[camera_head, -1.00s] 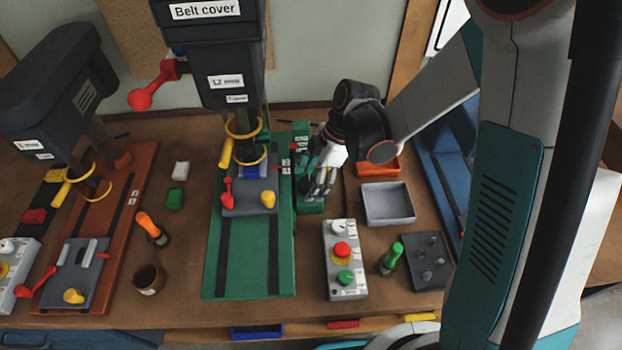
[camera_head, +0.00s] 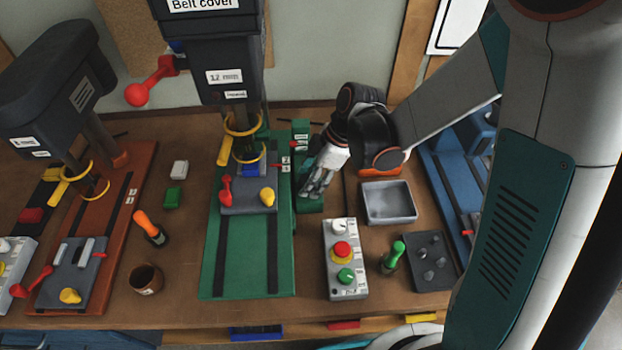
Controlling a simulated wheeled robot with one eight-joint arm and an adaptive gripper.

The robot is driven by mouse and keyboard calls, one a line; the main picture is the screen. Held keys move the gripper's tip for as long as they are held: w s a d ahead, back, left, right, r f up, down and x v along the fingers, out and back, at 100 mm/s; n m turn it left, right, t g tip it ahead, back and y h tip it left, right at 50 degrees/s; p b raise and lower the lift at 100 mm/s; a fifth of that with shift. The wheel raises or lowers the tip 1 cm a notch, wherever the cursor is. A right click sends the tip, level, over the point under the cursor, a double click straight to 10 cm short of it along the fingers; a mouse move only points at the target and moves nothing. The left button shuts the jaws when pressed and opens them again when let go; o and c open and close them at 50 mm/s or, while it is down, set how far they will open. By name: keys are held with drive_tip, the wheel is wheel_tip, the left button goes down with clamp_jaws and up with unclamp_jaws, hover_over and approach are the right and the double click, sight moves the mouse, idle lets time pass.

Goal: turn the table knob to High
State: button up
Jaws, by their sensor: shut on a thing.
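The table knob sits at a green post (camera_head: 300,140) on the right side of the green drill press base (camera_head: 246,270). My gripper (camera_head: 316,184) reaches down and left beside this post. It is shut on the knob, and its fingers and the wrist hide the knob almost wholly. A small red pointer (camera_head: 279,166) stands beside white labels (camera_head: 285,164) at the right of the grey drill table (camera_head: 248,204). The label words are too small to read. The drill table carries a red lever and a yellow knob.
A control box (camera_head: 344,262) with red and green buttons stands in front of my gripper. A grey tray (camera_head: 404,216), a green-handled tool (camera_head: 393,256) and a dark plate (camera_head: 432,275) lie to the right. An orange-based drill press (camera_head: 132,190) stands at left.

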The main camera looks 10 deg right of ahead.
drive_tip(key=m+t, duration=0.1)
drive_tip(key=m, duration=0.2)
drive_tip(key=m+t+b, duration=0.1)
drive_tip(key=m, duration=0.1)
drive_tip(key=shift+s+m+b, duration=0.2)
drive_tip(key=shift+m+b, duration=0.1)
drive_tip(key=shift+m, duration=0.1)
drive_tip(key=shift+h, duration=0.3)
drive_tip(key=o, duration=1)
drive_tip(key=shift+a, duration=0.1)
drive_tip(key=shift+o, duration=0.2)
drive_tip(key=v, duration=1.2)
drive_tip(key=shift+s, duration=0.25)
